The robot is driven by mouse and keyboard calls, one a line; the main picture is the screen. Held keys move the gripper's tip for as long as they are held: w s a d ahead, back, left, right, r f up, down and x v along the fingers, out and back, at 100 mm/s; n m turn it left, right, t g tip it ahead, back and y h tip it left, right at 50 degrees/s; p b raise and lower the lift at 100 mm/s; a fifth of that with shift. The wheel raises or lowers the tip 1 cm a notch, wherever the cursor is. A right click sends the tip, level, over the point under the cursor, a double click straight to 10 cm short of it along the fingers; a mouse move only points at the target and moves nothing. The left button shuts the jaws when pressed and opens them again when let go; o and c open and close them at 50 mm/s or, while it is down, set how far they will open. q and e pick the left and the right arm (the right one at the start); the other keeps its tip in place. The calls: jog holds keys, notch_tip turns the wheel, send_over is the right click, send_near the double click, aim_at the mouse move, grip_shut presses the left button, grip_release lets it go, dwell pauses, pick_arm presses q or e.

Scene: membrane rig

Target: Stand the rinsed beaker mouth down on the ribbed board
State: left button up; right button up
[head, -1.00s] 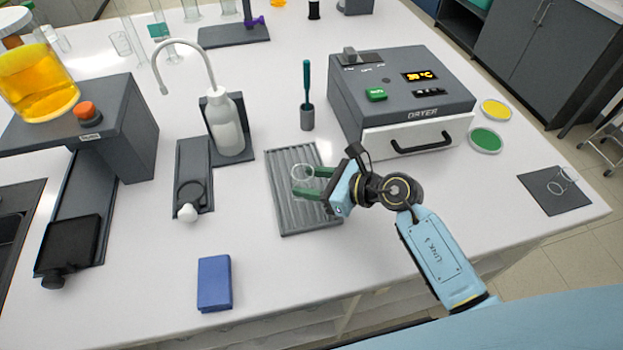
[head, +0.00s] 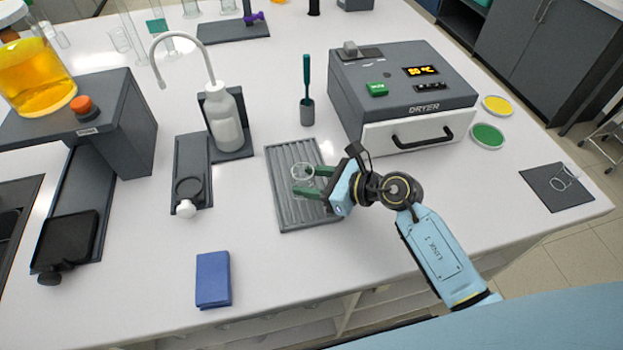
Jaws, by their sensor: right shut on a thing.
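The ribbed board (head: 293,213) is a grey grooved tray lying on the white bench, left of the dryer's front. My right gripper (head: 307,181) is over the board, its green fingers shut on the clear beaker (head: 302,171). The beaker is small and transparent, and a round rim or base shows at its top. Whether it touches the ribs, and which end is its mouth, I cannot tell. My left gripper is not in view.
A grey dryer (head: 405,95) with a white drawer stands behind my right arm. A wash bottle (head: 223,120) stands behind the board to the left, and a brush in a holder (head: 307,110) stands behind it. A blue cloth (head: 213,279) lies front left. The bench in front of the board is clear.

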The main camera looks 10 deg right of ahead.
jog(key=shift+f, duration=0.2)
jog(key=o, duration=1.1)
jog(key=b+v, duration=0.1)
jog(key=v, duration=1.2)
jog(key=shift+s+d, duration=0.1)
jog(key=shift+s, duration=0.05)
